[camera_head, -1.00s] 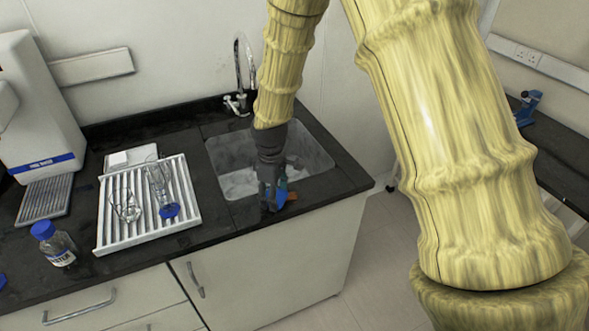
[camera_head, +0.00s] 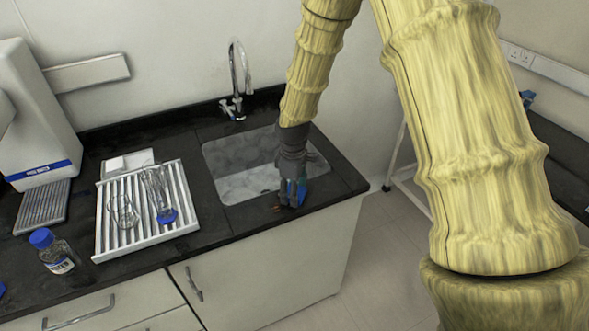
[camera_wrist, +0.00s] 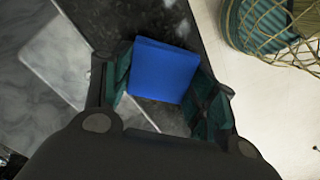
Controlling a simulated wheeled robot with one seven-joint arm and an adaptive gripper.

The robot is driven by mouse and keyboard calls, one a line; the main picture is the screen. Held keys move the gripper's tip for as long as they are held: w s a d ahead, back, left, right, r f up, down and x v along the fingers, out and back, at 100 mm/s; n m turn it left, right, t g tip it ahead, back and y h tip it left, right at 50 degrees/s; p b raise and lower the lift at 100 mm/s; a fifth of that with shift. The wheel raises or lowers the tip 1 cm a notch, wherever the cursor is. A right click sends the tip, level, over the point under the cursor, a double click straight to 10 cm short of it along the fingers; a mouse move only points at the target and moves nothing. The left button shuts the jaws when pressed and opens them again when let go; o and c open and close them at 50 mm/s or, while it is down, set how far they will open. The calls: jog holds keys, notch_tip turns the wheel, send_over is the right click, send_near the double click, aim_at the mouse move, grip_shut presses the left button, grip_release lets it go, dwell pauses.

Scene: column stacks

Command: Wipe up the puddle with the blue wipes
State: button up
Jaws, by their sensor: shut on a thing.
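My gripper (camera_head: 291,200) is shut on the blue wipes (camera_head: 301,190) and points down at the counter strip in front of the sink. In the wrist view the blue wipes (camera_wrist: 163,72) show as a flat blue square between the two fingers. A small reddish-brown patch (camera_head: 277,208), which looks like the puddle, shows on the black counter just left of the fingertips. The rest of the puddle, if any, is hidden by the gripper. I cannot tell whether the wipes touch the counter.
The sink (camera_head: 235,190) lies just behind my gripper, with a tap (camera_head: 237,85) at the back. A white drying rack (camera_head: 110,250) with glassware stands left. A blue-capped bottle (camera_head: 55,252) is at the far left. The counter's right end is bare.

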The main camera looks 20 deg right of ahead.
notch_tip(320, 180, up, 4)
jog(key=shift+a+f+p, duration=0.1)
jog(key=shift+a+p, duration=0.05)
jog(key=shift+p, duration=0.7)
notch_tip(320, 180, up, 2)
jog(key=shift+w+p, duration=0.1)
jog(key=shift+p, duration=0.8)
jog(key=shift+r+p, duration=0.45)
jog(key=shift+r, duration=0.3)
jog(key=shift+f, duration=0.15)
